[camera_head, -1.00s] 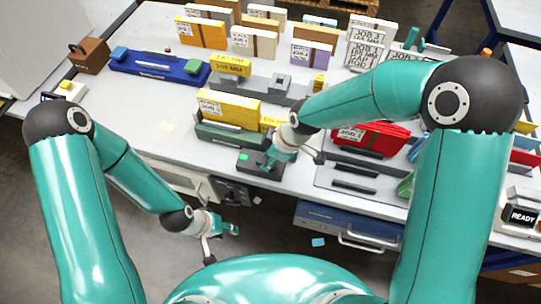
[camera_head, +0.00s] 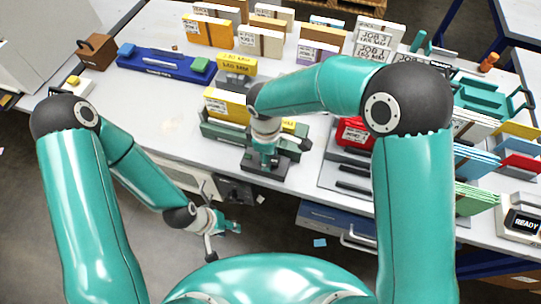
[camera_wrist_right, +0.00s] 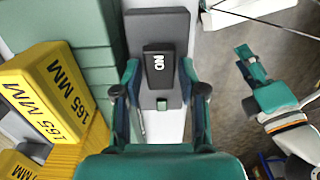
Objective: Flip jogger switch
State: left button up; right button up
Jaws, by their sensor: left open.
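The switch (camera_wrist_right: 158,65) is a dark block with white lettering, apparently "ON", and a small green square. It sits on a grey base plate (camera_wrist_right: 160,25), also seen at the table's front edge in the head view (camera_head: 279,173). My right gripper (camera_wrist_right: 162,88) is over the switch, pointing down. Its two fingers are parted, one on each side of the switch; whether they touch it I cannot tell. In the head view the right gripper (camera_head: 266,164) partly hides the switch. My left gripper (camera_head: 230,226) is open and empty, low in front of the table.
A dark green machine (camera_head: 218,131) holding yellow blocks marked 165 MM (camera_wrist_right: 47,88) stands beside the switch. A grey tray with dark bars (camera_head: 350,188) lies to its right. Card stacks (camera_head: 210,32) fill the back. A blue drawer (camera_head: 335,218) hangs below the table edge.

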notch_tip(320, 180, up, 12)
jog(key=shift+a, duration=0.2)
dwell(0.5)
jog(key=shift+f, duration=0.1)
dwell(0.4)
